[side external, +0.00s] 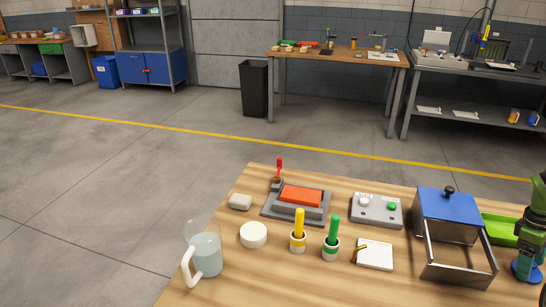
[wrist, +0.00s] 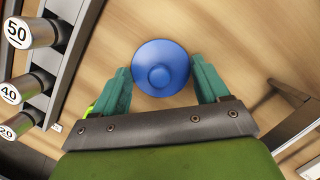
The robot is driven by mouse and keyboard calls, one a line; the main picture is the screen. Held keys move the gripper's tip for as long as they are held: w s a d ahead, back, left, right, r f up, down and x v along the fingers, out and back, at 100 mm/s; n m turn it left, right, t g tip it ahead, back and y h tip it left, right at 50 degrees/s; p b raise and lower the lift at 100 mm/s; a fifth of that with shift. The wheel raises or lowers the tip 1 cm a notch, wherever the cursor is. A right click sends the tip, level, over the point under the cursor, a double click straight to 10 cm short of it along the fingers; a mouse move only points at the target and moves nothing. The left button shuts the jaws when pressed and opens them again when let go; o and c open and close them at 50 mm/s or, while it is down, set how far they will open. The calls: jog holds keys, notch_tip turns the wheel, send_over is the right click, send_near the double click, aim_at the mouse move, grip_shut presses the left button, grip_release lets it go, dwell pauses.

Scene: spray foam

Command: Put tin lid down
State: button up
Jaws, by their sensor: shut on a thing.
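The tin lid (wrist: 161,67) is a round blue disc with a raised knob in its middle. In the wrist view it lies between the teal fingers of my gripper (wrist: 162,85), which is shut on it. In the side external view my gripper (side external: 526,255) is at the right edge, pointing down, with the blue lid (side external: 523,272) at its tips, low over the wooden table. I cannot tell whether the lid touches the table. No tin can be made out.
A box with a blue top and open metal drawer (side external: 448,207) and a green tray (side external: 500,229) stand left of my gripper. The wrist view shows a rack of numbered cylinders (wrist: 32,33) at left. A notepad (side external: 375,254), control box (side external: 376,210) and jug (side external: 206,255) are farther left.

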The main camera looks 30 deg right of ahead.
jog(key=o, duration=1)
jog(key=shift+f, duration=0.1)
jog(key=shift+o, duration=0.2)
jog(key=v, duration=1.2)
jog(key=w+a+r+m+t+h, duration=0.1)
jog(key=w+a+r+t, duration=0.45)
jog(key=w+a, duration=0.5)
jog(key=a+r+m+t+y, duration=0.1)
jog(key=a+r+t, duration=0.1)
jog(key=a, duration=0.8)
jog(key=a+r+m+t+y, duration=0.2)
jog(key=a+r, duration=0.3)
jog(key=a, duration=0.4)
jog(key=shift+s+a+t, duration=0.35)
jog(key=shift+a+t, duration=0.05)
jog(key=shift+t, duration=0.05)
